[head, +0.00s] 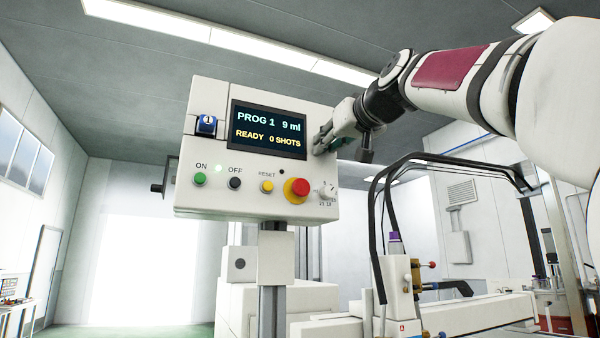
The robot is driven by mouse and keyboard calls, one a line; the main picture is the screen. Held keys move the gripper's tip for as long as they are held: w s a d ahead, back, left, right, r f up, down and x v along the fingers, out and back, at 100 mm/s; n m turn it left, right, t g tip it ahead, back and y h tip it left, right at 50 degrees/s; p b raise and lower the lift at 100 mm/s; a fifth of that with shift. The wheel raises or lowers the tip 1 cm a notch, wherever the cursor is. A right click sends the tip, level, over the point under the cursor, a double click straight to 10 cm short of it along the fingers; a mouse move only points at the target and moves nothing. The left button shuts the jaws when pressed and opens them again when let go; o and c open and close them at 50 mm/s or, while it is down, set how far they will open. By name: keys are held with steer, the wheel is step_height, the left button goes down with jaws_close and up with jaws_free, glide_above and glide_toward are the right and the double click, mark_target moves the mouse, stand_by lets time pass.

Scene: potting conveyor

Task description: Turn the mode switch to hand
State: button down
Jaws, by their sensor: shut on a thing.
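The white control box (218,92) stands on a post, with a lit screen (268,130) reading PROG 1, 9 ml, READY, 0 SHOTS. My gripper (322,146) comes in from the upper right and is at the box's right edge, beside the screen. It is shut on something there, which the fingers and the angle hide. I cannot make out a mode switch or its setting. A small white dial (327,191) with tiny markings sits at the panel's lower right, below my gripper.
Below the screen are a green ON button (200,180), a black OFF button (235,183), a yellow RESET button (267,187) and a red stop knob (296,190). Black curved tubing (376,220) and a dispensing machine (400,285) stand at the lower right.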

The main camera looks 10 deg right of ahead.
stand_by(0.3)
steer(key=c, duration=1.4)
jaws_free()
steer(key=s+d, duration=0.2)
steer(key=s, duration=1)
steer(key=shift+d, duration=0.2)
steer(key=shift+w, duration=0.1)
